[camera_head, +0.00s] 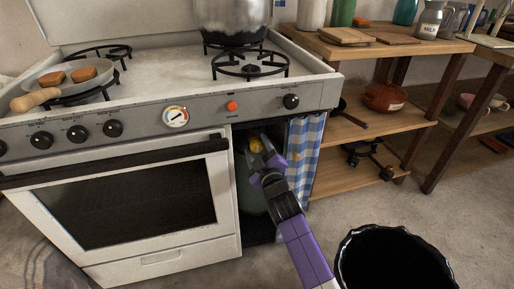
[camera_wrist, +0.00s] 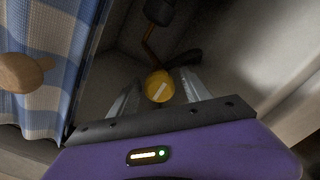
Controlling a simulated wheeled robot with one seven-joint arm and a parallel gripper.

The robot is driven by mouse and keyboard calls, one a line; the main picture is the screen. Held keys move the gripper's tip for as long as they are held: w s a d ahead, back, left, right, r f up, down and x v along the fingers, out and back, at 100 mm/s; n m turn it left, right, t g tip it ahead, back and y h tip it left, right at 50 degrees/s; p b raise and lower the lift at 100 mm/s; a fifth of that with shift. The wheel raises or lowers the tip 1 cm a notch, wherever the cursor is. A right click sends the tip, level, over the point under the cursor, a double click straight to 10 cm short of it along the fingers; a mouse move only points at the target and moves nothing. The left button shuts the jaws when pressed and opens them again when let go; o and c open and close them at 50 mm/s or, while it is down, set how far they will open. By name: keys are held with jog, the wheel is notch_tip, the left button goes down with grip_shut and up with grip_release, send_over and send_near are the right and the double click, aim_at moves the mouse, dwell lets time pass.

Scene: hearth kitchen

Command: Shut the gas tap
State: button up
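The gas tap is a round yellow knob with a pale bar across its face (camera_wrist: 158,86); the bar looks slanted in the wrist view. It also shows in the head view as a yellow spot (camera_head: 256,145) inside the dark compartment at the right of the stove. My gripper (camera_wrist: 155,100) is open, with one finger on each side of the knob; I cannot tell whether they touch it. In the head view my gripper (camera_head: 262,158) reaches into the compartment opening. A dark greenish cylinder below the knob is mostly hidden in shadow.
A blue checked curtain (camera_head: 303,150) hangs at the right of the opening, close beside my gripper. The white stove (camera_head: 160,262) stands at the left. Wooden shelves (camera_head: 350,178) stand at the right. A black bin (camera_head: 395,262) is on the floor in front.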

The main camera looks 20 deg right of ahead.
jog(key=shift+s+r, duration=0.1)
jog(key=shift+s, duration=0.25)
jog(key=s+p, duration=0.3)
jog(key=s, duration=0.4)
dwell(0.5)
